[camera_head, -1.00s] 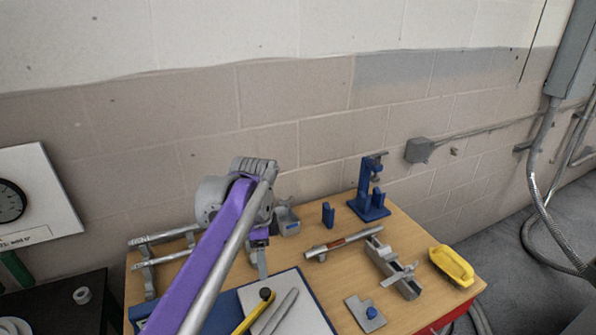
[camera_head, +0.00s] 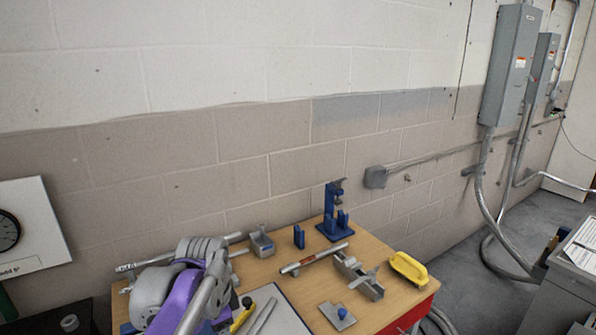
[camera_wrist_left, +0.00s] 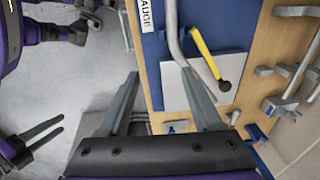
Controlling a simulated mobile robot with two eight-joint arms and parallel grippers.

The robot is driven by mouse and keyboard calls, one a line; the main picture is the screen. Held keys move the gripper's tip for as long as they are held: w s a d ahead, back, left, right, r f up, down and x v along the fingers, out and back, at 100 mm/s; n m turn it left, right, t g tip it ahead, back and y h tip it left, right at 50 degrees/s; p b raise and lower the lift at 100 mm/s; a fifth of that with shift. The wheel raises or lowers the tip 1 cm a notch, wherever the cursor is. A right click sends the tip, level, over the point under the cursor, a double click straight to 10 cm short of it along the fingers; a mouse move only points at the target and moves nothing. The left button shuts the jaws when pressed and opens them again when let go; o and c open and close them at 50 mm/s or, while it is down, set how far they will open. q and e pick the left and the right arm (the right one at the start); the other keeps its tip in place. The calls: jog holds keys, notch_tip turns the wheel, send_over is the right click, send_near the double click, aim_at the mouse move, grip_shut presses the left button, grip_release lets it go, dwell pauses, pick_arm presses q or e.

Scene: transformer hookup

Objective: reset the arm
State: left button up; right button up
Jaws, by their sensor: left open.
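My left arm, purple and grey (camera_head: 180,290), comes in at the lower left of the head view, low over the near left part of the wooden table. Its gripper is hidden there. In the left wrist view my left gripper (camera_wrist_left: 160,72) is open and empty, its fingers apart above the table's edge and a white board on a blue mat. A second gripper, which appears to be my right one (camera_wrist_left: 62,123), shows at the left of that view over the grey floor, its two fingers apart with nothing between them.
The wooden table (camera_head: 385,310) holds a blue stand (camera_head: 333,215), a grey clamp-like block (camera_head: 357,275), a yellow handle (camera_head: 409,268), a grey plate with a blue knob (camera_head: 337,315) and a small grey box (camera_head: 262,243). A block wall stands behind. Grey electrical boxes (camera_head: 510,65) hang at right.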

pick_arm(q)
jog(key=s+a+f+n+t, duration=0.1)
jog(key=s+f+n+t, duration=0.1)
jog(key=s+f+n, duration=0.4)
jog(key=s+a+f+n+t, duration=0.1)
jog(key=s+f+n, duration=0.4)
jog(key=s, duration=0.6)
notch_tip(320, 180, down, 2)
jog(key=shift+a+n+t, duration=0.25)
jog(key=shift+n+t, duration=0.15)
jog(key=shift+t, duration=0.3)
